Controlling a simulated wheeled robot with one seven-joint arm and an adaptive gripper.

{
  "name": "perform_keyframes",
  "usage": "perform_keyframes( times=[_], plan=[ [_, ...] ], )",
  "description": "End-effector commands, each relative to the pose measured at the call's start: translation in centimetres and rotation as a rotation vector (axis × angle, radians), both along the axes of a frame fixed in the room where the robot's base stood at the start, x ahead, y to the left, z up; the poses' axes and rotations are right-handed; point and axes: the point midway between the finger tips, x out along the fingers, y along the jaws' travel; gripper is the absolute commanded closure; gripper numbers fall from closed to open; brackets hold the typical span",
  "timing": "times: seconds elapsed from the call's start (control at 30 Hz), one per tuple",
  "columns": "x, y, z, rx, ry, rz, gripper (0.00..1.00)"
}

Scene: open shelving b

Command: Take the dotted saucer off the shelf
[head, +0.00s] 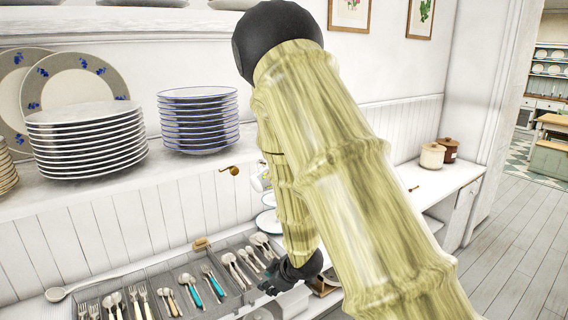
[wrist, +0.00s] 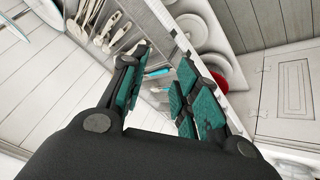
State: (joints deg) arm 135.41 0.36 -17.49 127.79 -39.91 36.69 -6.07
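I cannot pick out a dotted saucer for certain; no dots can be made out on the small dishes. In the head view, white dishes (head: 268,222) show beside my arm, partly hidden by it. In the wrist view, white round dishes (wrist: 188,27) lie on a shelf beyond my fingers, with a red dish (wrist: 221,80) partly behind the right finger. My gripper (wrist: 165,62) is open, with its teal-padded fingers apart and nothing between them. In the head view my gripper (head: 287,277) is low, at the right end of the cutlery tray.
A grey cutlery tray (head: 152,272) with spoons and forks lies on the lower surface. A stack of white plates (head: 88,145) and a stack of blue-rimmed plates (head: 198,122) stand on the upper shelf. Cream (head: 432,156) and brown (head: 449,149) jars stand at right.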

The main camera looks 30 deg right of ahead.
Motion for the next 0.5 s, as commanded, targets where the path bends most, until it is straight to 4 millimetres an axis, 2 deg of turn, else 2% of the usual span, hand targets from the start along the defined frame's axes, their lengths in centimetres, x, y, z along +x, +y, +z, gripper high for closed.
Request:
perform_keyframes(
  times=[0.03,0.1,0.23,0.4,0.5],
  plan=[
    [1.4,-0.8,2.3,-0.025,-0.039,0.028,0.69],
    [3.0,-2.0,5.5,-0.063,-0.084,0.070,0.69],
    [5.3,-4.1,11.6,-0.143,-0.165,0.144,0.69],
    [7.0,-7.0,20.0,-0.259,-0.261,0.230,0.69],
    [7.4,-8.8,25.0,-0.335,-0.314,0.274,0.69]
  ],
)
